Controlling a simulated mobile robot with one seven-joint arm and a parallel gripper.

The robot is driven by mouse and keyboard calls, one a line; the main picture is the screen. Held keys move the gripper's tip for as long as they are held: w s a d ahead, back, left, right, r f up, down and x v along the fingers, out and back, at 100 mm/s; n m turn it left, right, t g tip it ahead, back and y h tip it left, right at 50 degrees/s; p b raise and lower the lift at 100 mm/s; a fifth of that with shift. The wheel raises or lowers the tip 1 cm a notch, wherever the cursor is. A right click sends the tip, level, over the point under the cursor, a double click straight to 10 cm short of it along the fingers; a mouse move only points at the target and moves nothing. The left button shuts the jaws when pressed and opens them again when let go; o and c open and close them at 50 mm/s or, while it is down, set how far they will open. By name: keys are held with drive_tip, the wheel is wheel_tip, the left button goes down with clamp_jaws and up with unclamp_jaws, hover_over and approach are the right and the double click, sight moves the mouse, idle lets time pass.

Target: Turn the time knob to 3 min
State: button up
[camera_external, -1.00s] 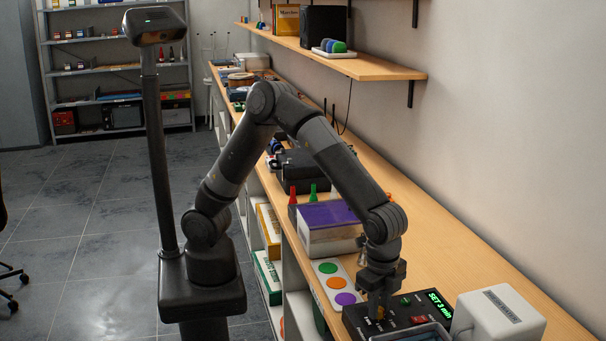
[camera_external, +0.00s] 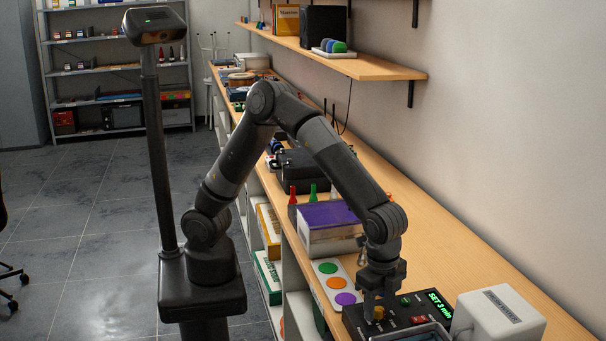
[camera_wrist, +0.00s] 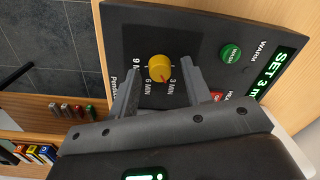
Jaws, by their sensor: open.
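The yellow time knob (camera_wrist: 159,68) is on the black panel of an instrument, with 9 MIN, 6 MIN and 3 MIN printed around it. A small red mark on the knob's lower right edge faces the 3 MIN label. The green display (camera_external: 437,302) reads SET 3 min; it also shows in the wrist view (camera_wrist: 270,72). My gripper (camera_wrist: 162,74) is open, one finger on each side of the knob, with visible gaps. In the external view, my gripper (camera_external: 377,301) is just above the knob (camera_external: 379,313).
The panel also has a green WARM button (camera_wrist: 231,54) and a red switch (camera_external: 418,320) close to my right finger. A white box (camera_external: 498,318) stands right of the display. A tray with coloured discs (camera_external: 333,284) and a purple-topped box (camera_external: 329,228) stand behind.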

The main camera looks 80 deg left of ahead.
sight(377, 310)
wheel_tip(377, 310, up, 11)
drive_tip(key=shift+s, duration=0.2)
drive_tip(key=shift+d+f, duration=0.1)
drive_tip(key=shift+f, duration=0.05)
idle(0.5)
drive_tip(key=w+a+r+n+t, duration=0.1)
drive_tip(key=a+r+n, duration=0.2)
drive_tip(key=a, duration=1)
drive_tip(key=w+a+r+n+t, duration=0.1)
drive_tip(key=a+r+n+t, duration=0.15)
drive_tip(key=a, duration=1.05)
drive_tip(key=s+a+f+n+t, duration=0.1)
drive_tip(key=s+a+n, duration=0.3)
drive_tip(key=a, duration=0.5)
drive_tip(key=s+a+f+n, duration=0.1)
drive_tip(key=s+a+n, duration=0.3)
drive_tip(key=s+a, duration=0.3)
drive_tip(key=a, duration=0.3)
drive_tip(key=shift+s+a+f+t, duration=0.15)
drive_tip(key=shift+s+t, duration=0.1)
drive_tip(key=shift+t, duration=0.1)
